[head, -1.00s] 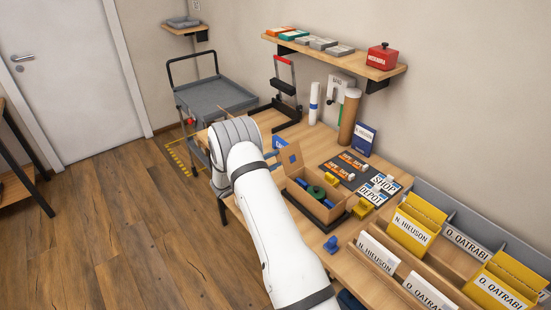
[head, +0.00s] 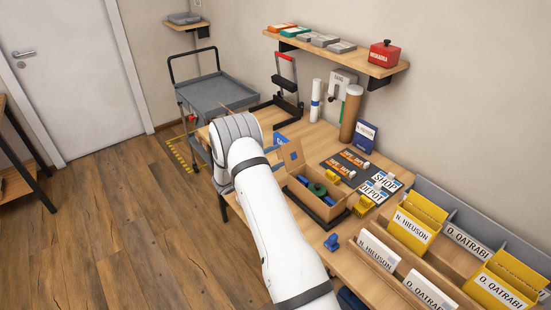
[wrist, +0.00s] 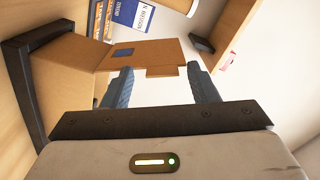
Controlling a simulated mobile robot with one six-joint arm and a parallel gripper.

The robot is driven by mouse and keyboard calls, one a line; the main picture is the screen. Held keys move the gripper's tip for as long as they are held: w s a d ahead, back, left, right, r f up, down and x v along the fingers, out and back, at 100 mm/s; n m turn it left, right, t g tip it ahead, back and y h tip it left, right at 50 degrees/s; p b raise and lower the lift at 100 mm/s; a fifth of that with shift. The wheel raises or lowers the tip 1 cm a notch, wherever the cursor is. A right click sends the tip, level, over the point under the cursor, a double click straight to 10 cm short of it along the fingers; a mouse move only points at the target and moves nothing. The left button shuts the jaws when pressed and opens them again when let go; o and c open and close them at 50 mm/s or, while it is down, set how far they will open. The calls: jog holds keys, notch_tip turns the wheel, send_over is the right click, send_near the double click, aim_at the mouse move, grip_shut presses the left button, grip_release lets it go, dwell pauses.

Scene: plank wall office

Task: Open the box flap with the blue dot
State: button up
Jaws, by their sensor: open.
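The cardboard box (head: 326,212) stands on the bench with its top open, and a green ring and a blue item show inside. Its flap with the blue mark (head: 291,155) stands up at the far left end; the mark looks square. In the wrist view the flap (wrist: 160,53) lies across the picture just beyond the fingertips, with the blue mark left of centre. My gripper (wrist: 159,73) is open, its two fingers apart at the flap's near edge. I cannot tell whether they touch it. In the head view my arm hides the gripper.
Yellow clips (head: 363,206) and a blue clip (head: 332,243) lie near the box. Dark boards with plates (head: 380,187) lie behind it. A file rack (head: 395,268) fills the near right. A wall shelf (head: 335,53) hangs above, and a grey cart (head: 215,98) stands at the far left.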

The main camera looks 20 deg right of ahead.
jog(key=shift+a, duration=0.1)
jog(key=b+v, duration=0.2)
jog(key=v, duration=0.5)
jog(key=shift+a, duration=0.3)
jog(key=s+r+m+g+y, duration=0.5)
jog(key=s+r+m+y, duration=0.3)
jog(key=s+r+m, duration=0.95)
jog(key=s+a+r+m+t+y, duration=0.1)
jog(key=s+a+m+y, duration=0.3)
jog(key=s+m, duration=0.5)
jog(key=s+a+r+m+t+y, duration=0.1)
jog(key=s+a+m+t+y, duration=0.2)
jog(key=s+a+m, duration=0.6)
jog(key=s+m+y, duration=0.1)
jog(key=m+y, duration=0.1)
jog(key=m, duration=0.6)
jog(key=shift+s+r+t+y, duration=0.15)
jog(key=shift+s+t+y, duration=0.05)
jog(key=shift+t+y, duration=0.1)
